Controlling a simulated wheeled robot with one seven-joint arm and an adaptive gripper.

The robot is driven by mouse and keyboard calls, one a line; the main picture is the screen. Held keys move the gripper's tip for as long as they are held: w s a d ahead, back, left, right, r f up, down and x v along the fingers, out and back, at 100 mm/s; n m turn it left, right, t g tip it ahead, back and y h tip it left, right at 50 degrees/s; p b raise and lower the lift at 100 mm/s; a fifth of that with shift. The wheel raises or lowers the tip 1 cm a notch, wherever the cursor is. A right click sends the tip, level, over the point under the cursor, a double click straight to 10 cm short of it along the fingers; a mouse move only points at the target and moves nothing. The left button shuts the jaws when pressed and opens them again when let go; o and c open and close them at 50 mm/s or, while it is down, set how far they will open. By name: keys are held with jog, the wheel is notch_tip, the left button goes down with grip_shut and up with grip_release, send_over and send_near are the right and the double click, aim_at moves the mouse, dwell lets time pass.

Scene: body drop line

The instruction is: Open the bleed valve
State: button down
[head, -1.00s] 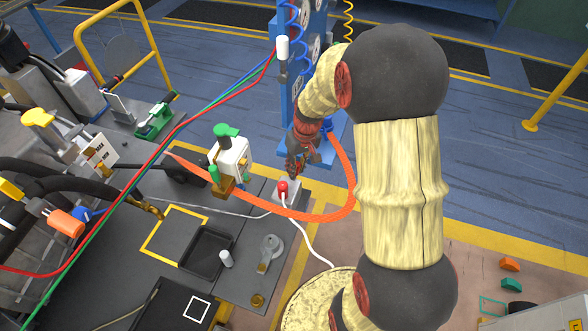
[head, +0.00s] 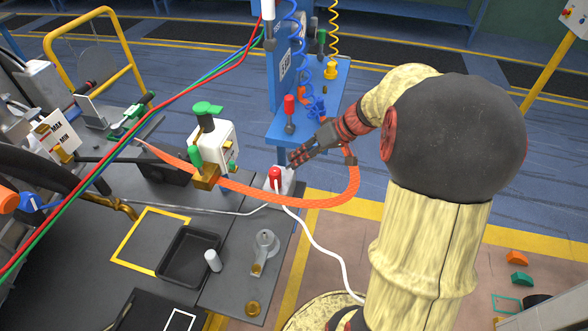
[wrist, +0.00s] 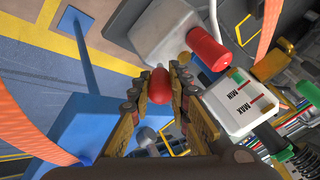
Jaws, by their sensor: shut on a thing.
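My gripper (wrist: 155,90) is shut on a rounded red knob (wrist: 159,86), which sits between its fingers in the wrist view. What the knob is fixed to is mostly hidden by the fingers. In the head view, my gripper (head: 295,160) reaches in from the right beside a pale box with a red cap (head: 275,173); the held knob cannot be made out there. In the wrist view, the red cap (wrist: 207,48) is apart from the fingers. Which part is the bleed valve is not clear.
A blue stand (head: 330,85) with a red-topped lever (head: 289,103) is behind my gripper. An orange hose (head: 290,202) loops below it. A white unit with green caps (head: 212,145) and a black tray (head: 188,252) are left.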

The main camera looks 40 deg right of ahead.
jog(key=shift+s+d+f+t+y+b, duration=0.1)
jog(key=shift+s+f+t+y+b, duration=0.2)
jog(key=shift+b, duration=0.5)
jog(key=shift+w, duration=0.1)
jog(key=c, duration=1.6)
grip_release()
jog(key=shift+c, duration=0.2)
jog(key=shift+r, duration=0.1)
jog(key=v, duration=1.2)
